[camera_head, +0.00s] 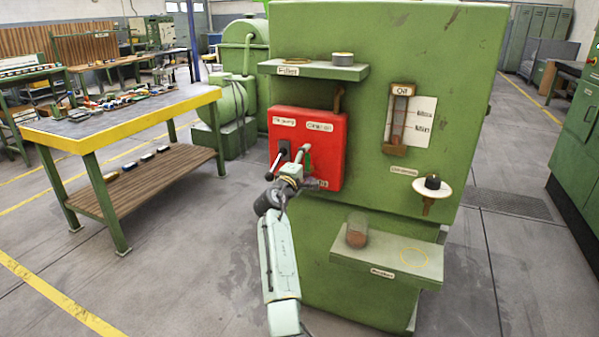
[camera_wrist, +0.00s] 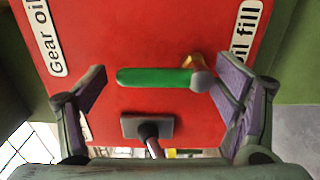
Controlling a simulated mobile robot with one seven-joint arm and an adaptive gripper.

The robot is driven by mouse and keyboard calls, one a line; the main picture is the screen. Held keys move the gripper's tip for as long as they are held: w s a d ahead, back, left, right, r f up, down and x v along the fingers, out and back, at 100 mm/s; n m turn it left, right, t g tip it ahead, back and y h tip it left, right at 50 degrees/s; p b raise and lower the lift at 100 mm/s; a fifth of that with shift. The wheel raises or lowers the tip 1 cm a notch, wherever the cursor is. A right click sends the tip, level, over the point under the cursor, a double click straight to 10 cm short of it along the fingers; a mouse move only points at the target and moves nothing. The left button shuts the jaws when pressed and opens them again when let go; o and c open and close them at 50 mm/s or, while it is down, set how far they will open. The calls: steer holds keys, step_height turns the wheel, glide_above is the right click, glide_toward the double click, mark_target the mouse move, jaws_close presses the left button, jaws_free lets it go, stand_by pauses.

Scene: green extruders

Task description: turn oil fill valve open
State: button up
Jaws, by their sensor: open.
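The red panel box (camera_head: 325,150) is on the front of the green machine, with labelled valves. In the wrist view, a green valve handle (camera_wrist: 150,77) lies crosswise between the fingers of my open gripper (camera_wrist: 162,72). Its right end has a grey round end and a brass fitting (camera_wrist: 192,62), close to the right finger. An "oil fill" label (camera_wrist: 243,35) is at the right and a "Gear oil" label (camera_wrist: 42,30) at the left. In the head view, my gripper (camera_head: 300,168) is at the box's lower front and partly hides the green handle (camera_head: 308,160). Contact cannot be told.
A shelf (camera_head: 315,70) is above the box. A lower shelf (camera_head: 385,262) holds a brown glass. An oil gauge (camera_head: 398,120) and a small cup holder (camera_head: 431,190) are right. A workbench (camera_head: 125,118) is left.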

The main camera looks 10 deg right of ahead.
steer(key=v, duration=1.1)
steer(key=shift+s, duration=0.15)
steer(key=shift+a, duration=0.15)
